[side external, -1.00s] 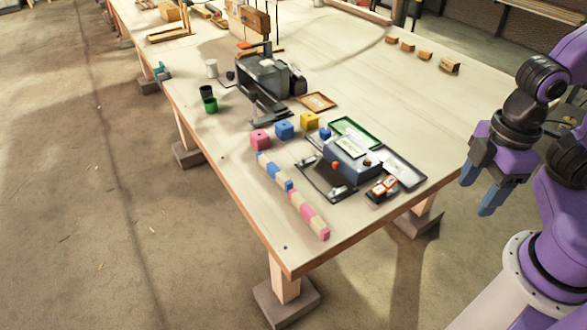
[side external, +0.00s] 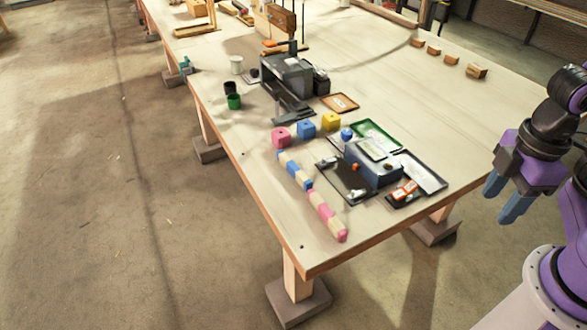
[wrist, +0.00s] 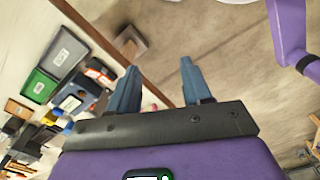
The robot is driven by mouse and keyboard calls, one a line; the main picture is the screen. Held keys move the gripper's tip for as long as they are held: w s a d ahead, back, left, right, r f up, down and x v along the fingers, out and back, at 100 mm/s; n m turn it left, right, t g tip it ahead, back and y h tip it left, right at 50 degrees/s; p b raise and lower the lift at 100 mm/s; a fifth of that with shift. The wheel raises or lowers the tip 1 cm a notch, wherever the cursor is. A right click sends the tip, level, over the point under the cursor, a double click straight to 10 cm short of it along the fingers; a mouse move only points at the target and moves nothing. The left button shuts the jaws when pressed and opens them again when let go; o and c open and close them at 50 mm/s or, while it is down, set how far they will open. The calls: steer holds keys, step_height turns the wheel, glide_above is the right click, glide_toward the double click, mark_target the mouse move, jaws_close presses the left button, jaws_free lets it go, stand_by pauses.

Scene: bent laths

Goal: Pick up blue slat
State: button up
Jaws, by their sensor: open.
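The blue slat (side external: 295,170), banded blue and cream, lies on the table near its left edge in the side view. A similar pink-and-cream slat (side external: 327,216) lies end to end with it, towards the near corner. My gripper (side external: 501,205) hangs off the right side of the table, well away from both slats. Its two blue-grey fingers are apart with nothing between them; they also show in the wrist view (wrist: 158,68). I cannot make out the blue slat in the wrist view. A small pink patch shows behind the fingers there, mostly hidden.
Pink (side external: 281,137), blue (side external: 306,122) and yellow (side external: 331,121) cubes stand beyond the slats. A dark blue-grey box (side external: 372,163) and trays stand to their right. A grey machine (side external: 287,75) and green cup (side external: 234,101) are farther back. The near table corner (side external: 308,262) is mostly clear.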

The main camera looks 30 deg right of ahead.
steer(key=w+a+r+m, duration=0.2)
steer(key=w+a, duration=0.4)
steer(key=w, duration=0.2)
steer(key=m, duration=1)
glide_above(294, 166)
steer(key=f, duration=1.2)
steer(key=shift+w+d, duration=0.1)
steer(key=shift+d, duration=0.2)
steer(key=shift+a+f, duration=0.15)
steer(key=shift+f, duration=1.25)
steer(key=shift+a+f, duration=0.15)
steer(key=shift+f, duration=1.25)
jaws_close()
